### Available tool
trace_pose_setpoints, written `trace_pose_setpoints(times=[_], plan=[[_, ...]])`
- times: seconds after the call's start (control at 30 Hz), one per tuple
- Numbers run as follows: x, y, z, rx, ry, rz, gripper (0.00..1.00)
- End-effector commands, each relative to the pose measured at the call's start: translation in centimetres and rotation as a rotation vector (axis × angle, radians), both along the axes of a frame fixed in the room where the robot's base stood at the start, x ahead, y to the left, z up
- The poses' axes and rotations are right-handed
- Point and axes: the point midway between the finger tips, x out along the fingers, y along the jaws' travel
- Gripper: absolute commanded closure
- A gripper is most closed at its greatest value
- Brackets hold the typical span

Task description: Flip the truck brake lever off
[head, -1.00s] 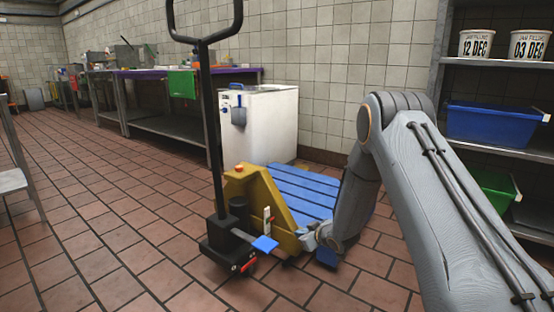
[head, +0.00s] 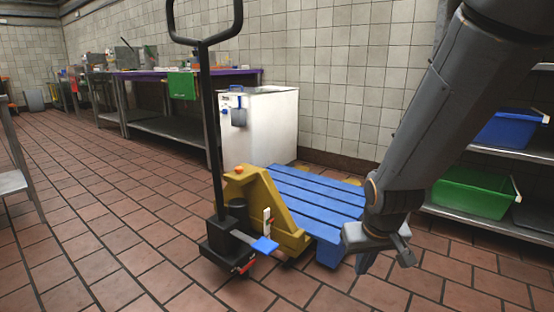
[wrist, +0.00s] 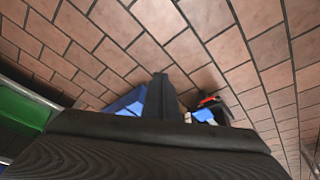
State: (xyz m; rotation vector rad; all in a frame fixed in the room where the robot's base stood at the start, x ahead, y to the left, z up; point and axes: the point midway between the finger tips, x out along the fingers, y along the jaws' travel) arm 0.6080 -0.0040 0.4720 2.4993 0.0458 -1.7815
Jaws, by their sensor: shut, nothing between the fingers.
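The yellow and black pallet truck (head: 283,225) stands on the floor with its black handle upright. A blue pedal (head: 265,245) sticks out low at its front right. A small white plate with a trace of red (head: 267,217) stands upright on the yellow body above it. I cannot tell for certain which part is the brake lever. My gripper (head: 364,262) is shut and empty, right of the truck and apart from the pedal, pointing down. In the wrist view its dark fingers (wrist: 161,95) are together; the blue pedal (wrist: 203,115) and red parts (wrist: 208,100) lie to their right.
A blue slatted pallet (head: 310,197) lies behind the truck, close to my arm. A rack (head: 500,228) with a green bin (head: 472,195) and a blue bin (head: 510,130) stands at right. A white cabinet (head: 270,125) stands behind. The tiled floor in front is clear.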

Motion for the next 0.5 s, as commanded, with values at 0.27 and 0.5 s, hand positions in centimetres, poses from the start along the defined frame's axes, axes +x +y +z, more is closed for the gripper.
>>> trace_pose_setpoints(times=[0.27,0.5], plan=[[-7.3,0.8,1.0,0.041,0.106,-0.064,1.00],[-8.9,6.2,3.4,0.051,0.133,0.058,1.00]])
